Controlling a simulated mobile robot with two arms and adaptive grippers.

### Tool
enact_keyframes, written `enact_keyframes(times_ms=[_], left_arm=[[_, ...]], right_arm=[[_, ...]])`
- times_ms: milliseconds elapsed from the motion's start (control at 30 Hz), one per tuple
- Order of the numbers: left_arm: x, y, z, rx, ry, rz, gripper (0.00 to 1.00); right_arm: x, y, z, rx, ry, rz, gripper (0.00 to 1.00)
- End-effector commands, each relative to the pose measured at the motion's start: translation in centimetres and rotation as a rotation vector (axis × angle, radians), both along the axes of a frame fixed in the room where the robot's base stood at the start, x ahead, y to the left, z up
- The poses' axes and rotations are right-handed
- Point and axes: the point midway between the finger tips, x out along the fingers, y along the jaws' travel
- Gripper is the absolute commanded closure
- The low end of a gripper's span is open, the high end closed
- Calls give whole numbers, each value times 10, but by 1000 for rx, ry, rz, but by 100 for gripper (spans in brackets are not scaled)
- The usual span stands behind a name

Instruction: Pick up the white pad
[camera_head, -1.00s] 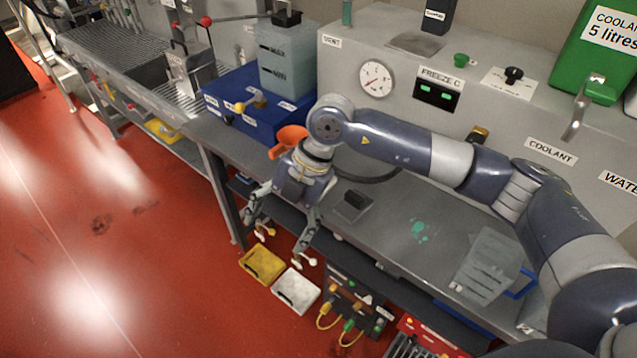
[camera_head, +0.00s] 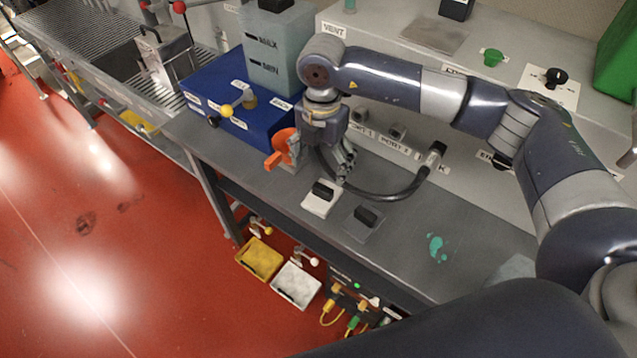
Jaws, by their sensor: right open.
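The white pad (camera_head: 319,203) lies flat on the grey bench top, with a black block-shaped handle (camera_head: 323,189) on it. A similar grey pad (camera_head: 362,223) with a black handle lies just right of it. My right gripper (camera_head: 322,163) is open, pointing down behind and above the white pad, apart from it. One finger shows at its right side; the other side is partly hidden near an orange funnel-like piece (camera_head: 280,150). I cannot tell whether the gripper touches that piece. My left gripper is not in view.
A blue box (camera_head: 240,118) with a tank (camera_head: 272,50) stands left of the gripper. A black hose (camera_head: 390,195) curves along the bench behind the pads. Yellow (camera_head: 258,258) and white (camera_head: 296,284) trays hang below the front edge. The bench right of the pads is mostly clear.

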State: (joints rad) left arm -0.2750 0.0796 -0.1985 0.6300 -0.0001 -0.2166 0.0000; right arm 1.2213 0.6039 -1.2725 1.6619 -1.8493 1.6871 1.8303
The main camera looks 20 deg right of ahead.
Motion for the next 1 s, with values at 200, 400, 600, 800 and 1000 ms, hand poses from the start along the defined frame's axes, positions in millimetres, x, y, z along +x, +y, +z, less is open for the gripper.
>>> enact_keyframes(times_ms=[200, 400, 600, 800, 1000], left_arm=[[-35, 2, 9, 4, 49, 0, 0], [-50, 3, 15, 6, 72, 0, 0], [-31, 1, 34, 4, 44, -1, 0], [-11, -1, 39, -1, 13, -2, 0], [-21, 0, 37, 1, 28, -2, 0]], right_arm=[[-1, 0, -31, -1, 4, 1, 22], [-2, 0, -44, -1, 3, 1, 22], [-4, -1, -69, 0, 5, 2, 22], [-3, -1, -90, 0, 1, 1, 22], [-3, -1, -91, 1, 1, 2, 22]])
